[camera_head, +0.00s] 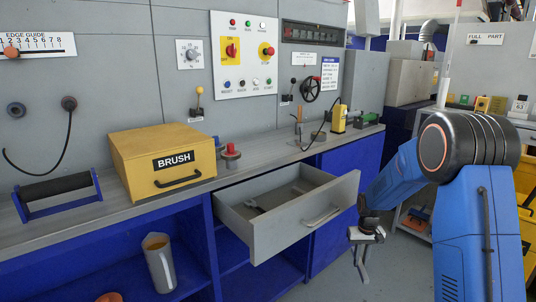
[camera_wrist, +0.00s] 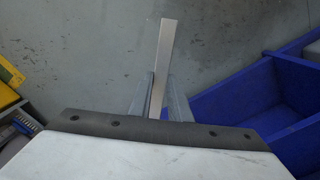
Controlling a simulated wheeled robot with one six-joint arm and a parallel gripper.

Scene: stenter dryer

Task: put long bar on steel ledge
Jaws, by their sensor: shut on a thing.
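My gripper (camera_head: 362,250) hangs low at the right, in front of the open drawer and apart from it. In the wrist view my gripper (camera_wrist: 156,97) is shut on a pale, flat long bar (camera_wrist: 166,42), which sticks out past the fingertips. In the head view the bar is hard to tell from the fingers. The steel ledge (camera_head: 55,236) is the grey top running along the control panel, above the blue cabinets. It lies to the left of my gripper and higher up.
The open grey drawer (camera_head: 300,230) juts out below the ledge, with small tools inside. A jug (camera_head: 159,265) stands on the blue shelf below.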

